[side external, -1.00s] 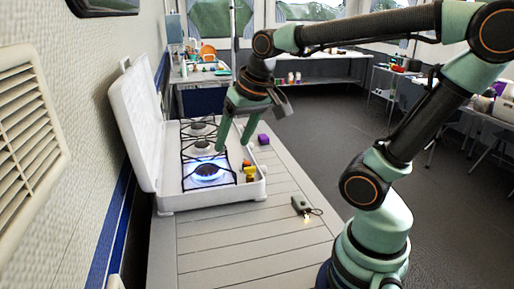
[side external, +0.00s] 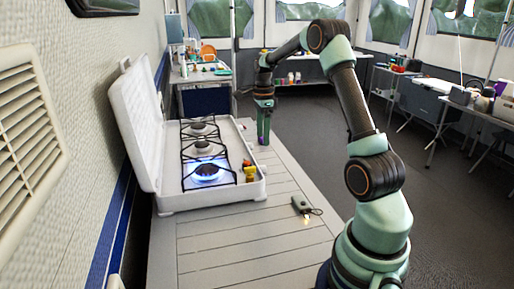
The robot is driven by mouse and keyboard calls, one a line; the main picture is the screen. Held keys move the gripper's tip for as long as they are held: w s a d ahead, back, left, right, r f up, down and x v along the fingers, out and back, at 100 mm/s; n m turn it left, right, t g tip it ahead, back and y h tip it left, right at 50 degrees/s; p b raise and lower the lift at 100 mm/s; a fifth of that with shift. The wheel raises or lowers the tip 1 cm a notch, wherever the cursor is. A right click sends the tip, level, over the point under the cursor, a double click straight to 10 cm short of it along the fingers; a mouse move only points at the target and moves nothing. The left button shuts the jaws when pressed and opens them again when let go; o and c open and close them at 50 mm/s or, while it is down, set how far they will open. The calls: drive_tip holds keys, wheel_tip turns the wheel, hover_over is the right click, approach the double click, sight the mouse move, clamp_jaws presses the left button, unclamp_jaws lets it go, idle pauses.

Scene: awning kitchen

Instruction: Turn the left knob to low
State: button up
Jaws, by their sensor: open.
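A white camping stove (side external: 225,195) with its lid raised stands on the slatted table. Its near burner (side external: 207,170) burns with a blue flame; I see no flame on the burners behind it. On its right side are small knobs: a yellow one (side external: 250,174) nearer the camera and a red one (side external: 246,163) behind it. Their exact settings are too small to read. My gripper (side external: 263,138) points down beyond the stove's far right corner, open and apart from the knobs. A bit of purple shows at its fingertips, where the fingers mostly hide a purple block.
A small dark lighter-like object (side external: 302,205) with a glowing tip lies on the table (side external: 240,240) right of the stove. The front of the table is clear. The raised lid (side external: 137,125) and the wall bound the left side.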

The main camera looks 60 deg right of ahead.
sight(263, 169)
wheel_tip(263, 169, down, 12)
drive_tip(key=shift+d+f, duration=0.15)
drive_tip(key=shift+f, duration=0.05)
idle(0.4)
drive_tip(key=shift+c, duration=0.2)
clamp_jaws()
drive_tip(key=shift+s, duration=0.1)
drive_tip(key=t, duration=0.1)
drive_tip(key=t+h, duration=0.2)
drive_tip(key=shift+s+a, duration=0.25)
drive_tip(key=shift+a, duration=0.05)
drive_tip(key=shift+s+a+f+t+h, duration=0.1)
drive_tip(key=shift+a+t+h, duration=0.05)
drive_tip(key=shift+t+h, duration=0.55)
drive_tip(key=shift+a+f+t+h, duration=0.1)
drive_tip(key=shift+t+h, duration=0.5)
drive_tip(key=shift+t, duration=0.2)
